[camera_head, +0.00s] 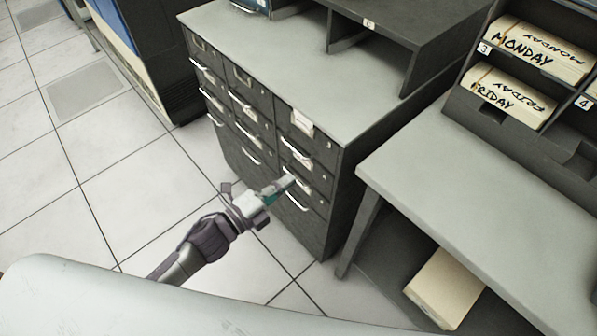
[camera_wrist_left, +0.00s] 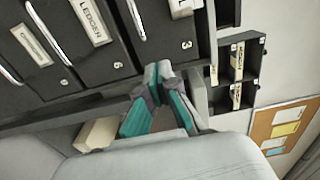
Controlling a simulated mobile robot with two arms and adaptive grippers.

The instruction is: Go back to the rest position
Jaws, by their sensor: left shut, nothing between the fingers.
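My left gripper (camera_head: 290,181) is shut and empty in the head view. It is in front of the dark filing cabinet (camera_head: 340,180), close to the handles of its lower right drawers; I cannot tell whether it touches. In the left wrist view its teal fingers (camera_wrist_left: 160,72) meet at the tips below the labelled drawers (camera_wrist_left: 95,50). My right gripper is not in view.
A grey desk (camera_head: 480,200) stands right of the cabinet, with a card box (camera_head: 444,288) beneath it. MONDAY cards (camera_head: 540,50) and FRIDAY cards (camera_head: 510,97) sit in a rack. Tiled floor (camera_head: 80,190) is clear at left.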

